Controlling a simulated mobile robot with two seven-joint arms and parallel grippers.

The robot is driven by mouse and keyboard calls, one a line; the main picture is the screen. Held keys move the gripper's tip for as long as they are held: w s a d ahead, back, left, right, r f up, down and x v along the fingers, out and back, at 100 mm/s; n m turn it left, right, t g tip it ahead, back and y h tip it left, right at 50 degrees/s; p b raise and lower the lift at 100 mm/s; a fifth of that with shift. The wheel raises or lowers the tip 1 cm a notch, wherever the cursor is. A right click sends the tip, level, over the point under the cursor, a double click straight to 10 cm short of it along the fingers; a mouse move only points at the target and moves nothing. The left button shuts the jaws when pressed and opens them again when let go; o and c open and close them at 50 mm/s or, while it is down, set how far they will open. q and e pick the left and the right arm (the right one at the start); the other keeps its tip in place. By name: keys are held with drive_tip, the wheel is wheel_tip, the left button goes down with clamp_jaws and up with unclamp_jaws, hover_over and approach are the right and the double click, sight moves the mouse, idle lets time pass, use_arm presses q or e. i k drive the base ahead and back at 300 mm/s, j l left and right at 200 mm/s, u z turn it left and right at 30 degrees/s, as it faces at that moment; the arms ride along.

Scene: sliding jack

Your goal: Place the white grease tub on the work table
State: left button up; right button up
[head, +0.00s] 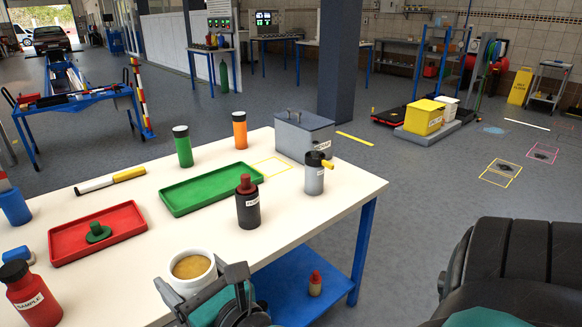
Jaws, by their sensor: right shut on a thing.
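The white grease tub (188,284), a round open cup with tan grease inside, shows at the bottom centre over the near part of the work table (140,225). My right gripper (204,284) comes in from below, its dark fingers on either side of the tub, and is shut on it. The tub is about upright. The gripper hides its lower part, so I cannot tell whether its base touches the tabletop. My left gripper is not in view.
Near the tub stand a dark bottle (248,208) and a red sample bottle (33,298). A red tray (75,238), a green tray (185,197), a grey box (303,138) and a grey bottle (314,178) are farther off. Bare tabletop lies between the trays and the tub.

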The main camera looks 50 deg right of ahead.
sight(273, 166)
drive_tip(key=z, duration=2.5)
drive_tip(key=i+l+z, duration=0.1)
drive_tip(key=z, duration=0.35)
drive_tip(key=i+z, duration=0.3)
drive_tip(key=z, duration=0.2)
drive_tip(key=i+u, duration=0.25)
drive_tip(key=i, duration=2.1)
drive_tip(key=i+u, duration=0.25)
drive_tip(key=i, duration=0.25)
drive_tip(key=i+l+u, duration=0.1)
drive_tip(key=i+u, duration=0.2)
drive_tip(key=i, duration=0.25)
drive_tip(key=i+j+u, duration=0.1)
drive_tip(key=i+u, duration=1.55)
drive_tip(key=u, duration=0.2)
